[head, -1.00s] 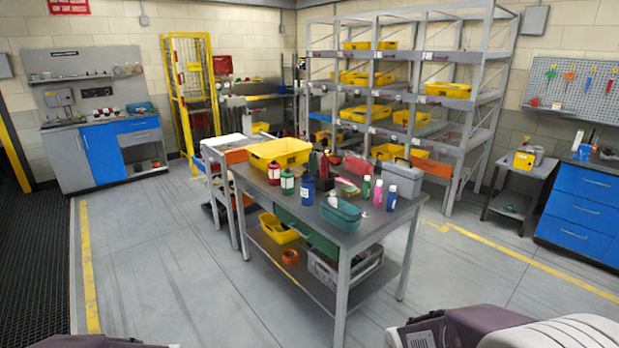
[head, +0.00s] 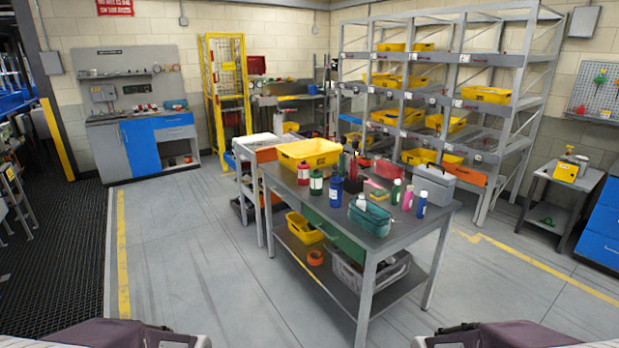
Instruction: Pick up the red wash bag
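The red wash bag (head: 387,169) lies toward the far side of the grey work table, among bottles and a grey case. It looks small, and things in front partly hide it. A teal wash bag (head: 369,219) lies at the table's near edge. Only purple and grey parts of my two arms show, at the bottom left and bottom right corners. Both grippers are out of the picture. Nothing of mine is near the table.
The work table (head: 320,196) also holds a yellow bin (head: 308,152), several bottles and a grey toolbox (head: 434,184). Its lower shelf holds a grey crate (head: 350,275) and an orange tape roll (head: 315,257). A shelf rack with yellow bins stands behind. The floor (head: 215,265) in front is clear.

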